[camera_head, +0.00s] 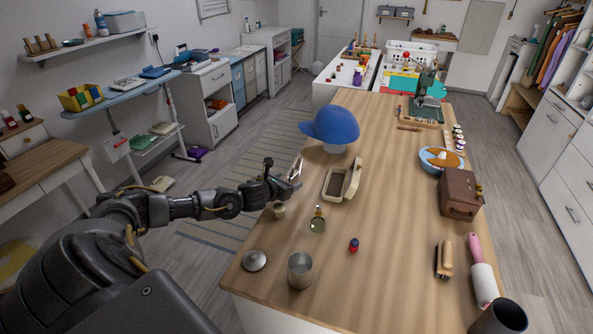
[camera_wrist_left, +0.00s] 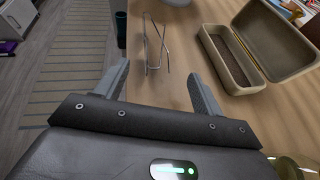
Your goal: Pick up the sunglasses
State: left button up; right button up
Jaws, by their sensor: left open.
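A thin, wire-like pair of glasses (camera_head: 295,169), seemingly the sunglasses, is at the left edge of the wooden table. In the left wrist view its slim metal-looking arms (camera_wrist_left: 152,42) stretch ahead of the fingertips; the lenses cannot be made out. My left gripper (camera_head: 281,176) is beside it at the table's edge. In the left wrist view its jaws (camera_wrist_left: 158,74) are spread, with the near end of the glasses between or just beyond the tips; contact cannot be told. My right gripper is not in view.
An open beige case (camera_head: 336,185) lies just right of the glasses and also fills the right of the wrist view (camera_wrist_left: 240,65). A blue cap (camera_head: 331,124) stands behind. A small cup (camera_head: 279,209), magnifier-like item (camera_head: 318,222) and metal can (camera_head: 300,272) are nearer.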

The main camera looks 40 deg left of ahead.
aim_at(293, 183)
pick_arm(q)
jog(key=shift+w+a, duration=0.15)
jog(key=shift+w, duration=0.15)
jog(key=p+x, duration=0.1)
jog(key=x, duration=0.2)
jog(key=shift+w+a+p, duration=0.2)
jog(key=shift+w+p, duration=0.05)
jog(key=shift+p, duration=0.1)
jog(key=shift+w+f, duration=0.25)
jog(key=shift+w, duration=0.25)
jog(key=c, duration=0.9)
